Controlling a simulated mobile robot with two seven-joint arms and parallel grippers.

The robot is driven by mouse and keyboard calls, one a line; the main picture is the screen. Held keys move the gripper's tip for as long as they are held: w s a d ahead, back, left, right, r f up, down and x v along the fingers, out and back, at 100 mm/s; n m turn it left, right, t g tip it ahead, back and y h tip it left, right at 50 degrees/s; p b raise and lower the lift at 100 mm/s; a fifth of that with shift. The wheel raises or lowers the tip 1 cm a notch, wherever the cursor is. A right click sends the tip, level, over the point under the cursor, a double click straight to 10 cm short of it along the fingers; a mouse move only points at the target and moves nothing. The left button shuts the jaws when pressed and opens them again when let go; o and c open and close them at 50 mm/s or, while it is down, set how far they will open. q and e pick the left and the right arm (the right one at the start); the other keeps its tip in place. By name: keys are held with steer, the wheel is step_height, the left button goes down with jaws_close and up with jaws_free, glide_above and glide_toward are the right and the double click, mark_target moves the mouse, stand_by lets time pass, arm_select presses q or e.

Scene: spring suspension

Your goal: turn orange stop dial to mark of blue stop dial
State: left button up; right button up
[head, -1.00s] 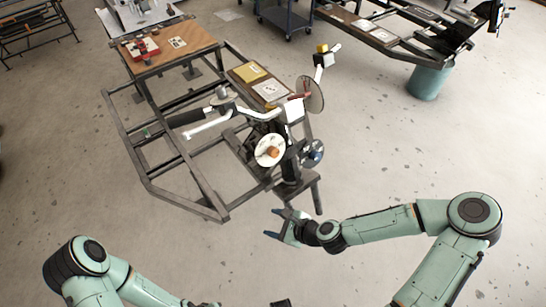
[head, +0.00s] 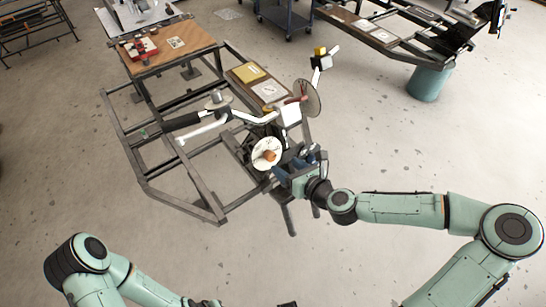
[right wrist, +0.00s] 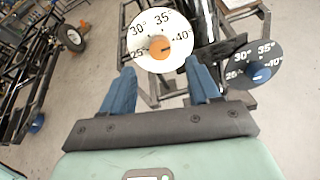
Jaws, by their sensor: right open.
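The orange stop dial (head: 266,153) has a white disc with an orange knob and shows at the middle of the head view. In the right wrist view its disc (right wrist: 147,25) bears marks from 25° to 40°, with the orange knob at its centre. The blue stop dial (right wrist: 258,52) has a dark disc with the same marks and a blue knob, right of it. In the head view it is largely hidden behind my right gripper (head: 284,164). My right gripper (right wrist: 162,84) is open and empty, fingers towards the orange dial. Contact cannot be told.
A dark metal frame (head: 180,195) carries the dials and a white bent arm (head: 255,117). A brown board (head: 172,45) with a red item sits at the back. A teal bin (head: 428,82) stands at the right. The floor between my arms is clear.

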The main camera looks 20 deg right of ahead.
mark_target(272, 157)
steer(key=x, duration=0.8)
steer(key=shift+c, duration=0.2)
steer(key=shift+s, duration=0.1)
steer(key=c, duration=1)
